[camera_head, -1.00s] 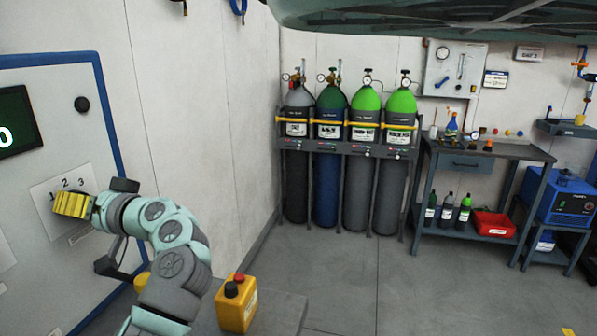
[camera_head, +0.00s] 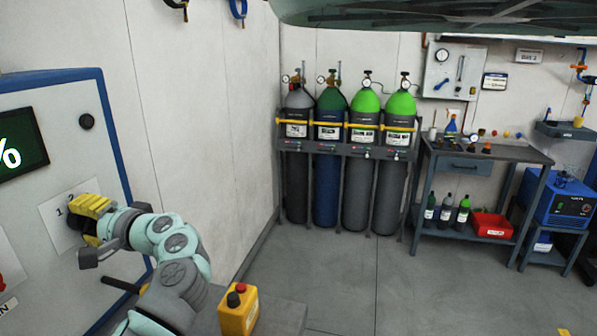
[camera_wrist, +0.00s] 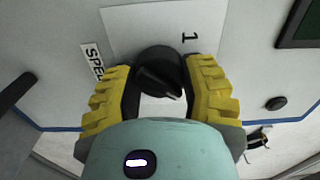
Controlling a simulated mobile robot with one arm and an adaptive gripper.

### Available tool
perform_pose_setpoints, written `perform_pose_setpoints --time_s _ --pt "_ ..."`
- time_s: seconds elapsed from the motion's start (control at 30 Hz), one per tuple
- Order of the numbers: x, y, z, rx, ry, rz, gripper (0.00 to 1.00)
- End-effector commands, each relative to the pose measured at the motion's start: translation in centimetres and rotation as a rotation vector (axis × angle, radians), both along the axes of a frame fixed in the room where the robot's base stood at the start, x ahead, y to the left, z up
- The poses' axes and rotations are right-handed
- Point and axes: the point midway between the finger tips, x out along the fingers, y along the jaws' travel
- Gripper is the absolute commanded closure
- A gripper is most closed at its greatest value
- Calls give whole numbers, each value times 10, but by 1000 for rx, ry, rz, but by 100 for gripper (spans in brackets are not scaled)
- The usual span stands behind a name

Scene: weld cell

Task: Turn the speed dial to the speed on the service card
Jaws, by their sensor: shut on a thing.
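The speed dial (camera_wrist: 160,72) is a dark round knob with a raised ridge on a white plate (camera_head: 56,222) on the cabinet. In the wrist view the plate shows a "1" and a label (camera_wrist: 92,62) beginning "SPE". My gripper (camera_head: 90,212) has yellow fingers, closed on the dial from both sides; they also flank it in the wrist view (camera_wrist: 161,66). In the head view the fingers hide the dial and part of the number scale. I cannot tell which number the dial points to. I cannot identify a service card; a small wall notice (camera_head: 495,79) is unreadable.
A screen (camera_head: 18,143) on the cabinet shows "%". A black knob (camera_head: 87,121) sits above the plate. Gas cylinders (camera_head: 360,185) and a workbench (camera_head: 490,152) stand at the back; the floor between is clear.

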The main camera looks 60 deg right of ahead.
Motion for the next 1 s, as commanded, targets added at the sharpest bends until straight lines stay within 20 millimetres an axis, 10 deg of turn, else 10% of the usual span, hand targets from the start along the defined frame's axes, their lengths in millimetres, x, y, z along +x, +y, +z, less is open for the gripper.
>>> perform_pose_setpoints --time_s 0.77,0.8,1.0 --pt "0 -1 -2 101 40 -3 92" --pt "0 -1 -2 101 40 -3 52" --pt "0 0 -1 99 37 -2 31"
